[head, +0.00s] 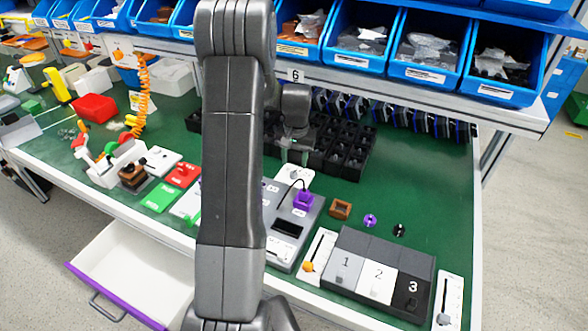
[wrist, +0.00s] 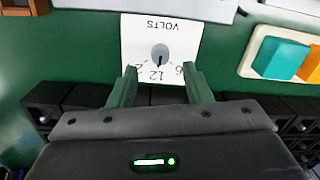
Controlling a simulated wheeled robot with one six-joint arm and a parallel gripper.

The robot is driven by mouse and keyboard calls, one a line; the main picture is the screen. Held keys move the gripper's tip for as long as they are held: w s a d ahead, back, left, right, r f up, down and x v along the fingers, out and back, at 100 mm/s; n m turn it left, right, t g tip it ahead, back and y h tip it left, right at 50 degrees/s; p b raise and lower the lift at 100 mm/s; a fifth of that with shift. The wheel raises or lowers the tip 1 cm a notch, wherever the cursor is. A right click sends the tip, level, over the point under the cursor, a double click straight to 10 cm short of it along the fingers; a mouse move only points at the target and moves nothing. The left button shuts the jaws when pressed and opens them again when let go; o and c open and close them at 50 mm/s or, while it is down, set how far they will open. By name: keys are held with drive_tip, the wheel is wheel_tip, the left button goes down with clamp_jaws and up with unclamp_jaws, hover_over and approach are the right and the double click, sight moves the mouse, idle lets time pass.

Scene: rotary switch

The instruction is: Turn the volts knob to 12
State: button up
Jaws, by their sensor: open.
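The white VOLTS panel (wrist: 184,34) lies on the green table and appears upside down in the wrist view. Its round grey knob (wrist: 159,54) has a dark pointer mark that seems to face the 12, though the small picture leaves this unsure. A 6 and a number starting with 2 stand either side of the 12, partly hidden by my fingers. My gripper (wrist: 161,88) is open and empty, its fingers apart over the panel's numbered edge, short of the knob. In the head view, my gripper (head: 294,154) is above the panel (head: 299,175), partly behind my arm.
Black bins (head: 345,150) stand close behind the panel. A grey device with a purple plug (head: 303,200) lies in front. A numbered switch box (head: 378,275) and sliders are at the front right. A teal and orange rocker (wrist: 283,58) sits beside the panel.

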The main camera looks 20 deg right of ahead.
sight(294, 173)
wheel_tip(294, 173, up, 7)
drive_tip(key=shift+d, duration=0.15)
idle(0.4)
drive_tip(key=f, duration=1.2)
drive_tip(key=shift+w+a+p, duration=0.1)
drive_tip(key=shift+a+p, duration=0.1)
drive_tip(key=shift+p, duration=0.2)
